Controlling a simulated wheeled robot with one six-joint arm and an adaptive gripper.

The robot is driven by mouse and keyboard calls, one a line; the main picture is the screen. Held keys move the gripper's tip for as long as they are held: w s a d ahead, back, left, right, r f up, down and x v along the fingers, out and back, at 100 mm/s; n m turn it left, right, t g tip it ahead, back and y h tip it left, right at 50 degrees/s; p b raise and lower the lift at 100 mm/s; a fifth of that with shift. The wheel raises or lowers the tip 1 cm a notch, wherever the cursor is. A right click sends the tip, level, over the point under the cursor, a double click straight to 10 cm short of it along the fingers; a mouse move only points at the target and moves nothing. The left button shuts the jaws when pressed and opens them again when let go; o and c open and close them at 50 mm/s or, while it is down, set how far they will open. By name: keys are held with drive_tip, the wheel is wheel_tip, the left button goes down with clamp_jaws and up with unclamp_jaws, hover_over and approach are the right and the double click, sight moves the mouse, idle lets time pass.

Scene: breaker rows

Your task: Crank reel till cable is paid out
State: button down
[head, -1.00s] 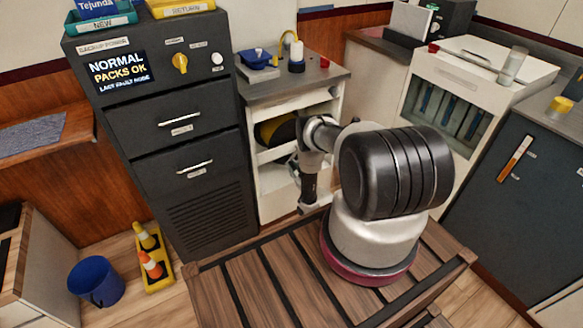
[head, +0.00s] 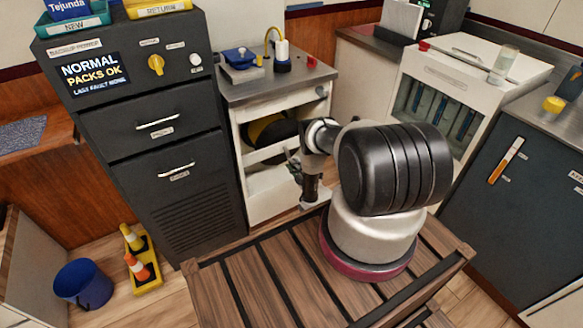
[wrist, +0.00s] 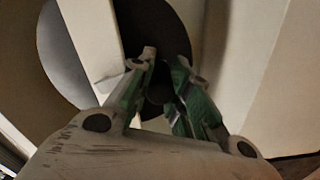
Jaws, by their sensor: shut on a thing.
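The reel (head: 268,130), yellow with a dark face, sits in the upper opening of the white cabinet (head: 240,165). In the wrist view its dark round face (wrist: 172,28) lies just beyond my fingertips. My gripper (head: 292,160) is at the cabinet front, low and to the right of the reel, partly hidden by my arm. In the wrist view my gripper's (wrist: 163,68) green-sided fingers are closed in on the reel's crank handle, which is mostly hidden between them. How much cable is off the reel cannot be seen.
A pale cabinet bar (wrist: 90,40) runs beside my fingers. A yellow-cabled white device (head: 282,55) and a blue item (head: 240,58) stand on the cabinet top. The dark drawer unit (head: 165,150) is to the left. A blue bucket (head: 83,285) and small cones (head: 138,265) stand on the floor.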

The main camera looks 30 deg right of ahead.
drive_tip(key=d+r+n, duration=0.6)
drive_tip(key=n, duration=0.7)
drive_tip(key=shift+r, duration=0.15)
drive_tip(key=shift+w, duration=0.1)
idle(0.4)
drive_tip(key=c, duration=1.3)
unclamp_jaws()
drive_tip(key=s, duration=1.2)
drive_tip(key=shift+d, duration=0.15)
